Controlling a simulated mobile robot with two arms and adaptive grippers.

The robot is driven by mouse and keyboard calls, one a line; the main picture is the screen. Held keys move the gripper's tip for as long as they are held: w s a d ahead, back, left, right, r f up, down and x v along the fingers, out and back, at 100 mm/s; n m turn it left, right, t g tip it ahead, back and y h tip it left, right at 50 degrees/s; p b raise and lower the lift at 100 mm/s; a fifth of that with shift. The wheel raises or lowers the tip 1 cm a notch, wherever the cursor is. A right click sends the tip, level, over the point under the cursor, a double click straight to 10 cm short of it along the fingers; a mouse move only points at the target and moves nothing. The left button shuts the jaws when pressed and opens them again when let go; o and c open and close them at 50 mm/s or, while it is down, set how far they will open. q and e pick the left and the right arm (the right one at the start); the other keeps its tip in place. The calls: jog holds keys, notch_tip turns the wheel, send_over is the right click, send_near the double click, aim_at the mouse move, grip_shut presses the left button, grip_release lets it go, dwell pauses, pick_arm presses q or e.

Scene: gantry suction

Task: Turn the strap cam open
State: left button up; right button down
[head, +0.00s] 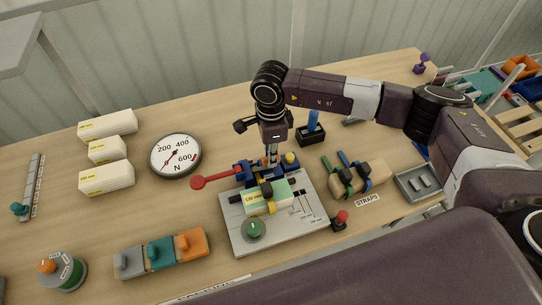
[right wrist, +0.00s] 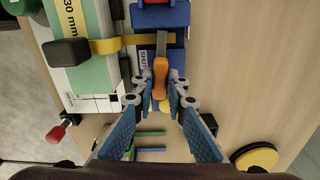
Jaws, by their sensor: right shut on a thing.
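My right gripper (head: 272,158) reaches down over the back of a grey fixture plate (head: 238,238). In the right wrist view its blue-padded fingers (right wrist: 165,95) are shut on the orange end of a small lever (right wrist: 160,76), which appears to be the strap cam. The lever's grey shank runs to a blue housing (right wrist: 162,18). A yellow strap (right wrist: 133,43) leads from there over a pale green and white block (head: 262,205), with a dark pad on it. In the head view the gripper hides most of the lever. My left gripper is not in view.
A red-ended handle (head: 199,182) sticks out left of the fixture. A dial gauge (head: 176,156), white boxes (head: 107,178) and coloured blocks (head: 160,253) stand left. Spare straps (head: 355,176) and a grey tray (head: 418,184) lie right. A red knob (head: 341,218) sits near the front.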

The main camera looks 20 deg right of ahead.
jog(key=m+b, duration=0.4)
jog(key=m, duration=0.1)
jog(key=shift+w+f+b, duration=0.1)
jog(key=shift+f+b, duration=0.05)
jog(key=shift+b, duration=0.2)
jog(key=m+b, duration=0.4)
jog(key=m, duration=0.1)
jog(key=shift+m, duration=0.3)
jog(key=m+b, duration=0.2)
jog(key=m, duration=0.1)
jog(key=shift+r+m+b, duration=0.25)
jog(key=shift+m+b, duration=0.4)
jog(key=shift+m, duration=0.95)
jog(key=c, duration=1.9)
grip_release()
jog(key=shift+c, duration=0.2)
notch_tip(320, 180, up, 12)
